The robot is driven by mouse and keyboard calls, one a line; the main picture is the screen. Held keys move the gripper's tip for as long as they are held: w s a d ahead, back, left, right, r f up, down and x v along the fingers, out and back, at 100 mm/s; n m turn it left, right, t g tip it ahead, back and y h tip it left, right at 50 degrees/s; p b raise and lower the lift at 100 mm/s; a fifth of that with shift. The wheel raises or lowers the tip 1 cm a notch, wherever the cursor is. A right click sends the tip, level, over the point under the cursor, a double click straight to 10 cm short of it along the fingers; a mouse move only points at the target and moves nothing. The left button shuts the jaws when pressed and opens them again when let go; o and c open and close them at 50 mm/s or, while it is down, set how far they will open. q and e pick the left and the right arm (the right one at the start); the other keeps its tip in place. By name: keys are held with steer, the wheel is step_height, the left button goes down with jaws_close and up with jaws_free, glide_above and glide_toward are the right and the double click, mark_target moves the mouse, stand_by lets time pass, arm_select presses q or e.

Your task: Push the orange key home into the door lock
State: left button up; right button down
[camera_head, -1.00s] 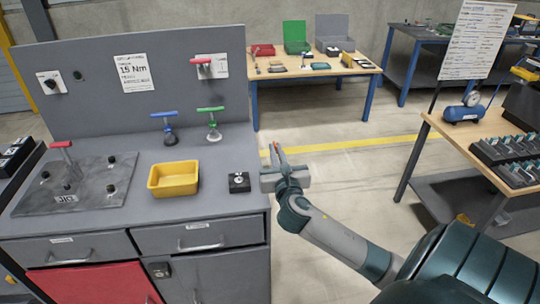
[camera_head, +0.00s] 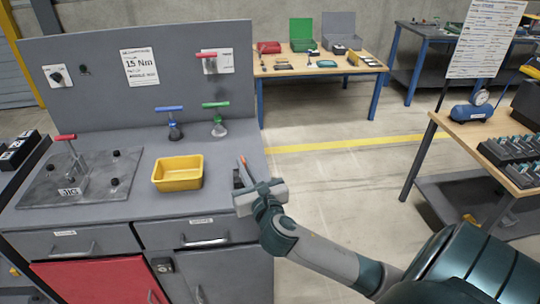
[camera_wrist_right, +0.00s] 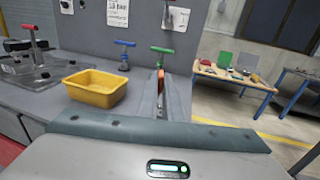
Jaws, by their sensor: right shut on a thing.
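My right gripper (camera_head: 244,168) is above the right end of the grey bench, its fingers pointing away toward the back panel. It is shut on a thin orange piece, which I take for the orange key (camera_wrist_right: 160,76); it shows between the fingers in the right wrist view, mostly hidden by them. A dark lock-like fitting (camera_head: 163,266) sits on the cabinet front below the drawers. I cannot tell which is the door lock. My left gripper is not in view.
A yellow bin (camera_head: 178,182) stands left of my gripper. Blue (camera_head: 171,124) and green (camera_head: 217,119) T-handled tools stand behind it. A jig plate (camera_head: 82,185) with a red handle lies at the left. Open floor lies right of the bench.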

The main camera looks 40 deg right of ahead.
steer(key=s+a+n+y, duration=0.1)
steer(key=s+a+y, duration=0.1)
steer(key=a, duration=0.6)
steer(key=s+a+n+t+y+b, duration=0.1)
steer(key=a+n+y, duration=0.1)
steer(key=a, duration=0.6)
steer(key=shift+s+a+r+n+y, duration=0.25)
steer(key=shift+s+n+y, duration=0.1)
steer(key=shift+y, duration=0.45)
steer(key=shift+d, duration=0.15)
